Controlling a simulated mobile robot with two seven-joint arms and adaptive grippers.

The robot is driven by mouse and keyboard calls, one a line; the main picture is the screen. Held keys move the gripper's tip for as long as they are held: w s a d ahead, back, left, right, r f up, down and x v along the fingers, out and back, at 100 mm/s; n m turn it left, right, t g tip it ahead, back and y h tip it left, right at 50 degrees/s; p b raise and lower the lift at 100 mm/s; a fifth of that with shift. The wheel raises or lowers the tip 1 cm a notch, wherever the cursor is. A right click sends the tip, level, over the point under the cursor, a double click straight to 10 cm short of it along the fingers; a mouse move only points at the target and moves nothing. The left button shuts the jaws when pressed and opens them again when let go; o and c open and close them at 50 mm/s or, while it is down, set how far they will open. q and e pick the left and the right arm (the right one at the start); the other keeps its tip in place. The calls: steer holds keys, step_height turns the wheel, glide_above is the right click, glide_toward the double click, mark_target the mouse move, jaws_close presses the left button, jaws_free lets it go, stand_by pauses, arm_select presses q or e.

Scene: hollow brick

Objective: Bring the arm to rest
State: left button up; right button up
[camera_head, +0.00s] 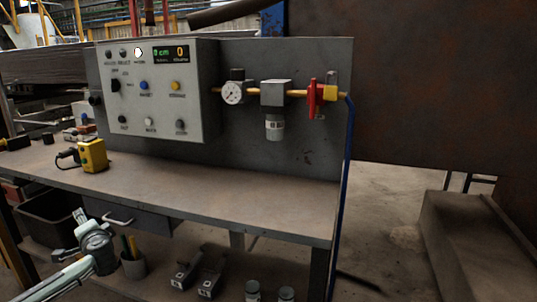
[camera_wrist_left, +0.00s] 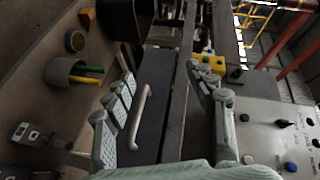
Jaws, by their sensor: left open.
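My left gripper (camera_head: 80,235) is at the lower left of the head view, in front of the workbench (camera_head: 250,200) and near its drawer (camera_head: 140,220). In the left wrist view the gripper (camera_wrist_left: 160,75) has its two fingers spread wide apart with nothing between them. The drawer's dark front and pale bar handle (camera_wrist_left: 138,120) show behind the gap, and the fingers appear clear of the handle. The drawer looks shut. My right gripper is in neither view.
A grey control box (camera_head: 160,100), a pressure gauge (camera_head: 232,93) and a red-handled valve (camera_head: 316,98) are on the back panel. A yellow device (camera_head: 93,155) stands on the bench. A pen cup (camera_head: 133,265) and black bin (camera_head: 50,217) are below.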

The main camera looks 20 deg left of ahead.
arm_select(q)
steer(key=s+d+f+m+g+h, duration=0.2)
steer(key=s+d+f+h, duration=0.1)
steer(key=s+f, duration=0.8)
steer(key=s+d+f+m+g+h, duration=0.1)
steer(key=s+d+f+g+h, duration=0.15)
steer(key=s+f, duration=0.85)
steer(key=s+d+f+n+h, duration=0.1)
steer(key=d+f+h, duration=0.1)
steer(key=d+f, duration=0.4)
steer(key=s+d+f+n+h, duration=0.1)
steer(key=d+f, duration=0.5)
steer(key=d, duration=1)
steer(key=s+d+f+n+g+h, duration=0.1)
steer(key=d+f+h, duration=0.3)
steer(key=d, duration=0.7)
step_height(320, 180, down, 3)
steer(key=shift+s+d+r+n, duration=0.15)
steer(key=shift+s+d+n, duration=0.1)
steer(key=shift+s+n, duration=0.4)
